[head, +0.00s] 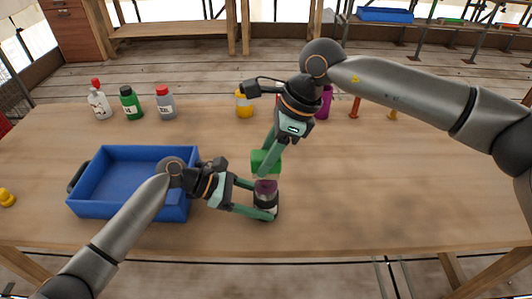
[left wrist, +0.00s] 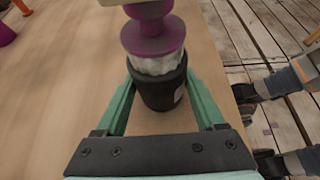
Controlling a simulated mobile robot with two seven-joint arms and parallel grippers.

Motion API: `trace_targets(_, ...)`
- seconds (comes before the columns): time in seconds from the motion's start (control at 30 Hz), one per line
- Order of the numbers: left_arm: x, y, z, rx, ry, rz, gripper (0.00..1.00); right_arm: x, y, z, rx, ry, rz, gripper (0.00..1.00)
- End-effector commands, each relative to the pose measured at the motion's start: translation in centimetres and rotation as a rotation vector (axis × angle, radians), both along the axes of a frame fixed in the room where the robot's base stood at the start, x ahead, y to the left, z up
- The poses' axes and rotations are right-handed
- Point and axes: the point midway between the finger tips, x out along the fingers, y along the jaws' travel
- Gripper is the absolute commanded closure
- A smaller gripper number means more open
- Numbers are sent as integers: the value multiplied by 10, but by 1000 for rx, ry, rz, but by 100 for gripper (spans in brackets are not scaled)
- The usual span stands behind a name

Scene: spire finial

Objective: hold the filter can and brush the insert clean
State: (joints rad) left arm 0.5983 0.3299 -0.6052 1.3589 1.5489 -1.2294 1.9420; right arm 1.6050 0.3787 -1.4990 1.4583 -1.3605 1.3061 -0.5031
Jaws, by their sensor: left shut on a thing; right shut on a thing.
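The dark filter can (head: 265,207) stands upright at the front middle of the table, and my left gripper (head: 268,201) is shut around it. In the left wrist view the can (left wrist: 162,92) sits between the green fingers. The insert (head: 265,187) has a purple flange and a whitish ribbed body that shows above the can's rim; it also shows in the left wrist view (left wrist: 153,42). My right gripper (head: 270,150) is shut on a green block-shaped brush (head: 265,162) just above the insert. A pale underside shows at the wrist view's top edge; contact is unclear.
A blue bin (head: 130,212) stands left of the can. Several bottles, including a green one (head: 131,103), and a yellow container (head: 244,104) stand along the back. A purple object (head: 325,103) and orange pieces (head: 354,108) are back right. The right tabletop is clear.

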Motion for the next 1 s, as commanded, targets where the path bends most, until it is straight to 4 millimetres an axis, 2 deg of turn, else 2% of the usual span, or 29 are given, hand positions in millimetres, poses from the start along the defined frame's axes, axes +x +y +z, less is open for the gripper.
trace_targets(0.3,0,0,1,-2,0,1,60,-13,0,-1,-2,4,1,100)
trace_targets(0.73,0,0,1,-1,0,1,60,7,0,1,-1,3,-1,100)
trace_targets(1.0,0,0,0,-1,0,1,60,6,0,1,0,2,1,100)
